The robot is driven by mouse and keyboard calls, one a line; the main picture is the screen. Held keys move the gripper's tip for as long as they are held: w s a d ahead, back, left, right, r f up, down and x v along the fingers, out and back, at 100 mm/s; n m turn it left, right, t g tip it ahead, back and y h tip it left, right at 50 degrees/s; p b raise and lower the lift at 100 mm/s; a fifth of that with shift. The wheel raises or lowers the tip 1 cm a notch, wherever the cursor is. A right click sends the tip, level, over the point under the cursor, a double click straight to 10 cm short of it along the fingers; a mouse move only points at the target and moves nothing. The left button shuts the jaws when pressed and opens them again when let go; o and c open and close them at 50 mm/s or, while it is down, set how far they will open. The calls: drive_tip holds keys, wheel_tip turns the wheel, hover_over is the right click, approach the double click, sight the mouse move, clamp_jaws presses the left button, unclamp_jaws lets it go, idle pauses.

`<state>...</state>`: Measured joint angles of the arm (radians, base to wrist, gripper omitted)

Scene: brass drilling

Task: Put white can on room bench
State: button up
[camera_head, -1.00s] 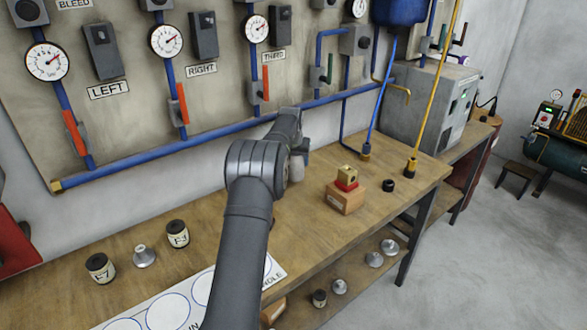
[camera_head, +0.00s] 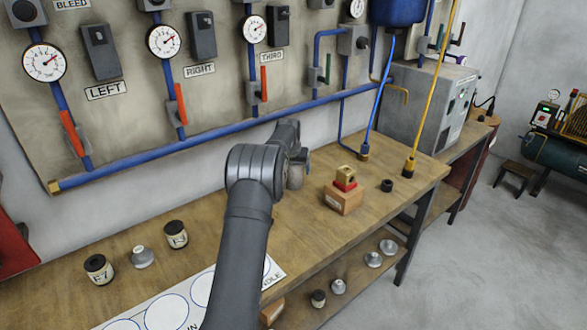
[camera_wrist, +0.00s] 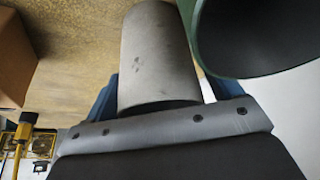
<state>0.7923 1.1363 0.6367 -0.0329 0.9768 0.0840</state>
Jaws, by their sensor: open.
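A pale grey-white cylinder (camera_wrist: 160,52), which looks like the white can, fills the middle of the wrist view. It also shows in the head view (camera_head: 296,176) at my arm's end, near the back of the wooden bench (camera_head: 330,240). My gripper (camera_wrist: 160,98) is open, with a blue finger on each side of the cylinder's near end. I cannot tell whether the fingers touch it. In the head view my gripper (camera_head: 298,160) is mostly hidden behind my wrist.
A green round thing with a dark inside (camera_wrist: 255,35) is close beside the cylinder. A wooden block with a brass-and-red piece (camera_head: 343,198) and a black ring (camera_head: 387,185) stand to the right. Labelled jars (camera_head: 99,269) stand at left. Blue pipes (camera_head: 220,131) run behind.

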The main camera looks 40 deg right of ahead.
drive_tip(key=v, duration=1.2)
drive_tip(key=x, duration=1.2)
drive_tip(key=shift+r, duration=2.45)
drive_tip(key=shift+f, duration=0.1)
